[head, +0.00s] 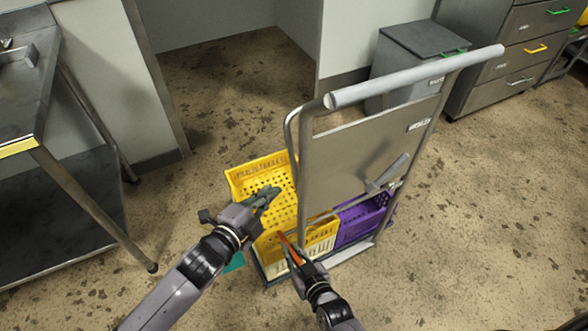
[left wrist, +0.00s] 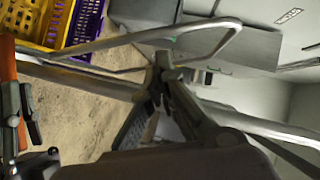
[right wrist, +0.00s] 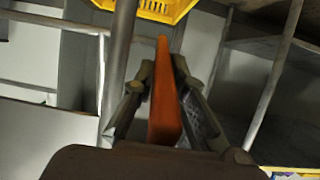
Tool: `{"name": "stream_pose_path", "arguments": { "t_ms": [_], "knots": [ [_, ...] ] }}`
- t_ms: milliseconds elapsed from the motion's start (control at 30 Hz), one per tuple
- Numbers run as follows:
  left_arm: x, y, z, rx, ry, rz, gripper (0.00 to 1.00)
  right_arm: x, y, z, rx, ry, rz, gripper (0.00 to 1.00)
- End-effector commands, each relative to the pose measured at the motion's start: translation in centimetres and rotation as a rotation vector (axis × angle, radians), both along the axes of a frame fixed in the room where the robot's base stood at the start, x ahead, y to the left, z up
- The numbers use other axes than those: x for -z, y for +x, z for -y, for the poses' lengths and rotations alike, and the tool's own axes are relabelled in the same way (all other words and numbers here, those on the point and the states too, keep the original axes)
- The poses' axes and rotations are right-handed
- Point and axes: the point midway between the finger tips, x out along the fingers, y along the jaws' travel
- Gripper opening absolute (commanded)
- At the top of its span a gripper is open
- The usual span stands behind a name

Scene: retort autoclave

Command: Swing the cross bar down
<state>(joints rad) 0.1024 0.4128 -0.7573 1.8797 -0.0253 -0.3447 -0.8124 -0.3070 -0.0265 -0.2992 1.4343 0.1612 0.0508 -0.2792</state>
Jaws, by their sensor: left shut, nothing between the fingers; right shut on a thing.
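A grey metal trolley frame (head: 361,150) stands upright on a low base, with a pale push handle across its top. A thin grey bar (head: 322,217) crosses low on the frame; I cannot tell whether it is the cross bar. My right gripper (head: 291,249) is shut on an orange handle (right wrist: 166,95) at the frame's near left side. The orange handle also shows in the left wrist view (left wrist: 9,88). What the handle joins is hidden. My left gripper (head: 266,197) is shut and empty above the yellow crate, left of the frame. Metal tubes lie close by in the left wrist view.
A yellow crate (head: 243,176) and a purple crate (head: 366,220) sit on the trolley base, beside and behind the frame. A steel table (head: 29,113) stands at left. A grey bin (head: 397,64) and drawers (head: 515,60) stand behind. The floor at right is clear.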

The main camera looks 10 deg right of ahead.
Motion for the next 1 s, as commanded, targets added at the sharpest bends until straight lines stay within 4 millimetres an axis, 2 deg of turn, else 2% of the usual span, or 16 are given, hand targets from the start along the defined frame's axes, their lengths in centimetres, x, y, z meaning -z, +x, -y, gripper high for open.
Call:
{"name": "stream_pose_path", "arguments": {
  "t_ms": [33,167,600,800,1000],
  "knots": [
    [-0.7,-0.1,0.4,0.019,0.008,0.027,0.00,0.0,0.1,0.0,0.000,-0.002,0.003,0.00],
    [-1.2,0.5,1.4,0.036,0.013,0.052,0.00,0.0,0.1,0.0,0.000,-0.002,0.003,0.00],
    [0.4,6.0,6.1,0.033,0.012,0.047,0.00,0.0,0.0,0.0,0.000,-0.003,0.002,0.00],
    [0.7,7.0,6.9,0.033,0.013,0.047,0.00,0.0,0.0,0.0,0.000,-0.003,0.002,0.00],
    [0.7,7.2,7.0,0.033,0.013,0.047,0.00,0.0,0.0,0.0,0.000,-0.003,0.002,0.00]
  ]
}}
